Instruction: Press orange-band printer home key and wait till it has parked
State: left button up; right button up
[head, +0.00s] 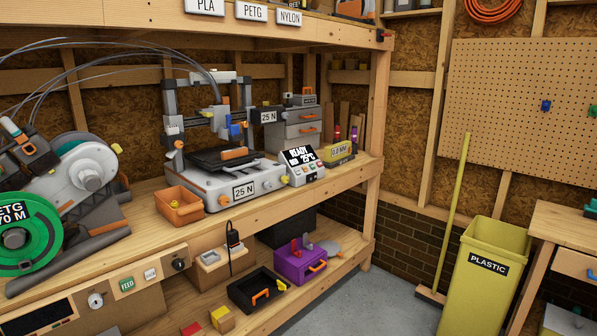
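A grey and white printer (215,185) stands on the wooden bench, labelled 25 N, with a dark bed (208,160) and an orange part (234,153) on it. Small orange details show on its frame and front corner; I cannot make out a clear orange band. Neither of my grippers is in view.
An orange bin (179,207) stands before the printer's left corner. A green PETG spool (38,238) and a winder-like machine (85,170) fill the bench's left. A yellow box (341,153) stands right of the control box. The floor (372,300) before the yellow PLASTIC bin (487,275) is clear.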

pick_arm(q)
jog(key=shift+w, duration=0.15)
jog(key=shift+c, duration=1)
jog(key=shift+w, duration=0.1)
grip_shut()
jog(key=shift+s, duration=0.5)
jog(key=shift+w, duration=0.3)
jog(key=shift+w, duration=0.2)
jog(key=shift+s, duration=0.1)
